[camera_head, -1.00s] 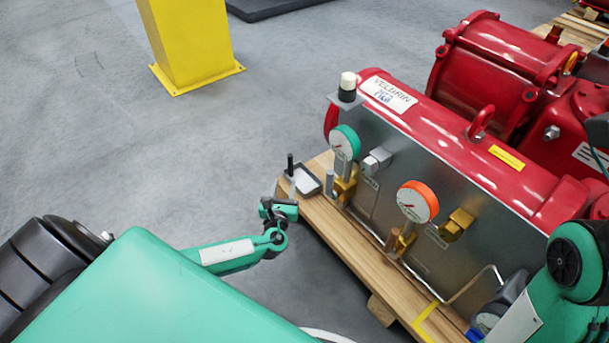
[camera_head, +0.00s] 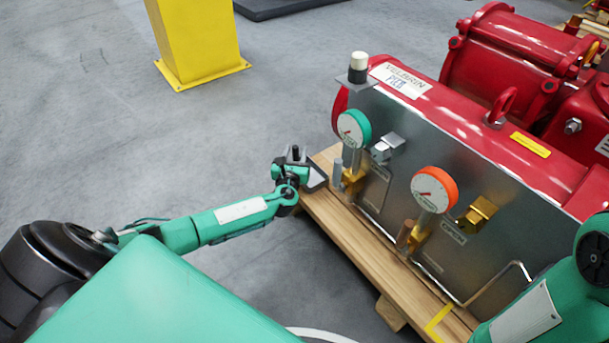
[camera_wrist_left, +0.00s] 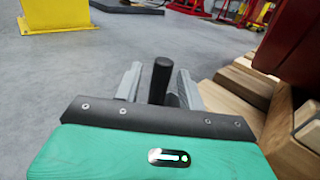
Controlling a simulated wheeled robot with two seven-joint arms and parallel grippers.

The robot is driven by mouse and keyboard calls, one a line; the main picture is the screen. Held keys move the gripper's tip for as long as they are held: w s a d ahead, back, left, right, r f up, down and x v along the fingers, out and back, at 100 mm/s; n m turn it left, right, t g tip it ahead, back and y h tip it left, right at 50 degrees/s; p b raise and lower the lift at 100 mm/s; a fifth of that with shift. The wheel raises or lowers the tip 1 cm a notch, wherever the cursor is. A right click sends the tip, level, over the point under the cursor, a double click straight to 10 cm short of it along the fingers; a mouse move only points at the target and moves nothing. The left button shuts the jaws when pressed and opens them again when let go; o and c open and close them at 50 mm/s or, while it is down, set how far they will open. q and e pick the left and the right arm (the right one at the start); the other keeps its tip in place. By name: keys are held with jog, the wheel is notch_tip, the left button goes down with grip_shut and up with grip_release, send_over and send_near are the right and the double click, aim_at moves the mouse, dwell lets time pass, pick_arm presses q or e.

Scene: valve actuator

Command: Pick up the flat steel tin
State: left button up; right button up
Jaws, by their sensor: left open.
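The flat steel tin (camera_head: 317,179) appears as a small, shallow, dark-rimmed piece on the left end of the wooden pallet, partly hidden behind my left gripper in the head view. A short black upright post (camera_wrist_left: 160,80) stands between the fingers in the left wrist view; I cannot tell whether it is joined to the tin. My left gripper (camera_head: 294,156) is open at the pallet's left corner, with its fingers on either side of the post. The tin cannot be made out in the wrist view. My right gripper is out of view.
A grey metal pin (camera_head: 338,173) stands just right of the tin. The red valve actuator (camera_head: 440,105), with its teal gauge (camera_head: 354,129) and orange gauge (camera_head: 434,190), fills the right side. A yellow post (camera_head: 197,45) stands at the back left. The floor left of the pallet is clear.

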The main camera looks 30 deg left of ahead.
pick_arm(q)
jog(key=shift+w, duration=0.1)
grip_shut()
jog(key=shift+r, duration=0.1)
